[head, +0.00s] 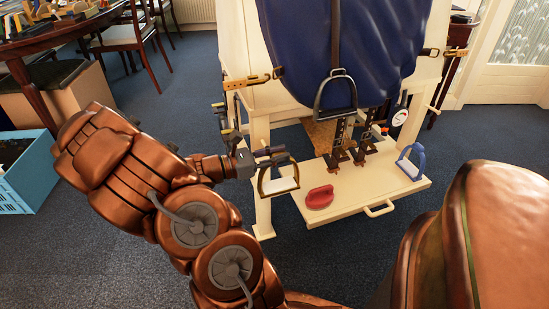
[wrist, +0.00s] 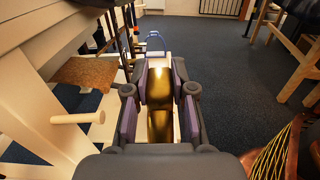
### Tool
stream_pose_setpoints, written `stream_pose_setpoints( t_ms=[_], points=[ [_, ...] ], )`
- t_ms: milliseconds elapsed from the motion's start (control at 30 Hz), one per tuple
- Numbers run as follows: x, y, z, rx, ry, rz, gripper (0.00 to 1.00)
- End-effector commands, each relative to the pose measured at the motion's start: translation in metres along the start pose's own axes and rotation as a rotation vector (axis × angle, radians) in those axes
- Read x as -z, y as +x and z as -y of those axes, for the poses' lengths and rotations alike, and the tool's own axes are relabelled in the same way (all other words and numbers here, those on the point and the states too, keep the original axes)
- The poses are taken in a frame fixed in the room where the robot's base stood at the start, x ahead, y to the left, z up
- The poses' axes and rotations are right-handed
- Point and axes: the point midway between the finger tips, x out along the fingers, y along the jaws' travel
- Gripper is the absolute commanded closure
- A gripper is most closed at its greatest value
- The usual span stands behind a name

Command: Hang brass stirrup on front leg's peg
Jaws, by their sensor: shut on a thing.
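My gripper (head: 272,156) is shut on the brass stirrup (head: 264,184) and holds it in the air beside the stand's left front leg (head: 262,140). In the wrist view the stirrup's brass body (wrist: 160,125) lies between the jaws (wrist: 160,105). A pale wooden peg (wrist: 77,118) sticks out of a cream leg left of the jaws in the wrist view. The stirrup is apart from this peg. The peg on the left front leg cannot be made out in the head view, where my gripper and the stirrup are close in front.
A cream shelf (head: 363,207) carries a red pad (head: 320,197), a blue stirrup (head: 421,157) and dark buckled straps. A dark stirrup (head: 318,105) hangs from the blue saddle (head: 290,35). A blue crate (head: 28,185) stands at left. Carpet in front is clear.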

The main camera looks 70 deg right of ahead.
Motion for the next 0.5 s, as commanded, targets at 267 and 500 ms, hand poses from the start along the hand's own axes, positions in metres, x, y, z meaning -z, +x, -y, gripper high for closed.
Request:
stream_pose_setpoints(
  t_ms=[267,500],
  points=[
    [0.001,0.001,-0.010,0.002,-0.002,0.001,1.00],
    [0.002,-0.001,-0.023,-0.001,0.001,0.000,1.00]
  ],
)
